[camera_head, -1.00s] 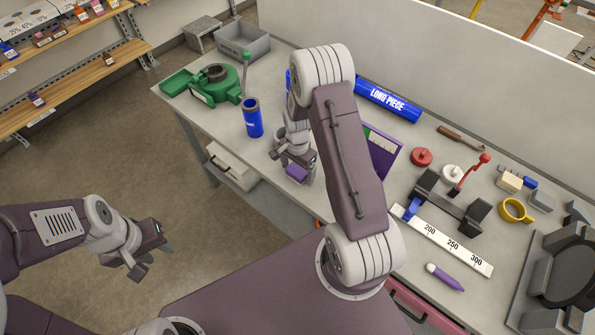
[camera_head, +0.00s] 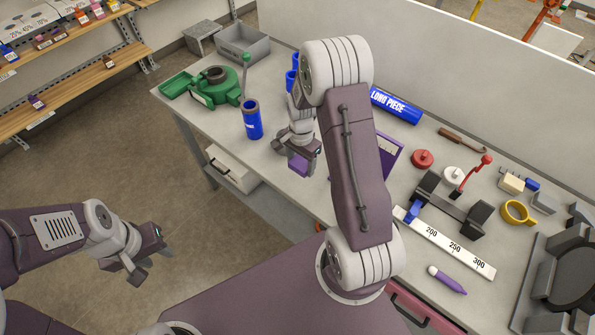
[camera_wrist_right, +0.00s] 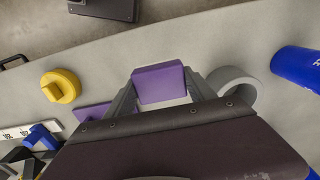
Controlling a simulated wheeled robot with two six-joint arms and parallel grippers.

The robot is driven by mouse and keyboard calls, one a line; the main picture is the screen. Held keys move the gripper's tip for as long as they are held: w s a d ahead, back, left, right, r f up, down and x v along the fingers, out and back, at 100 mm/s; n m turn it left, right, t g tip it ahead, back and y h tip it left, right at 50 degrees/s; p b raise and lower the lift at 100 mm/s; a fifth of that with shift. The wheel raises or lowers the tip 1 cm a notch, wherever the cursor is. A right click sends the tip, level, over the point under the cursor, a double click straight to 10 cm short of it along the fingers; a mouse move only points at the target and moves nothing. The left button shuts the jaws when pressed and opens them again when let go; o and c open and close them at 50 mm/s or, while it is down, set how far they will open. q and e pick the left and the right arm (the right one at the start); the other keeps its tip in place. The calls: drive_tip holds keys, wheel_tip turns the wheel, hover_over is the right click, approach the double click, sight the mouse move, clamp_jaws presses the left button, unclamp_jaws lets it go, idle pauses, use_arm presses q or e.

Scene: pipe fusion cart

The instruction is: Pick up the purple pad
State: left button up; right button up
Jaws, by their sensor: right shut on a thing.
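The purple pad (camera_head: 299,165) is a small purple block held in the jaws of my right gripper (camera_head: 302,158), over the left middle part of the workbench. In the right wrist view the pad (camera_wrist_right: 158,82) sits between the two fingers of the right gripper (camera_wrist_right: 160,95), which are shut on it. I cannot tell exactly how high the pad is above the bench. My left gripper (camera_head: 147,262) is open and empty, out over the floor to the left of the bench.
A blue cup (camera_head: 252,120) and a green device (camera_head: 215,85) stand left of the right gripper. A purple panel (camera_head: 388,150) is partly hidden behind my right arm. A ruler (camera_head: 445,244), a purple marker (camera_head: 447,280) and a yellow ring (camera_head: 517,213) lie to the right.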

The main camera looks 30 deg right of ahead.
drive_tip(key=s+d+r+b, duration=0.1)
drive_tip(key=s+d+r, duration=0.3)
drive_tip(key=d, duration=0.5)
wheel_tip(320, 180, up, 2)
drive_tip(key=shift+s+d+r, duration=0.1)
drive_tip(key=shift+s+d, duration=0.05)
drive_tip(key=shift+d, duration=0.25)
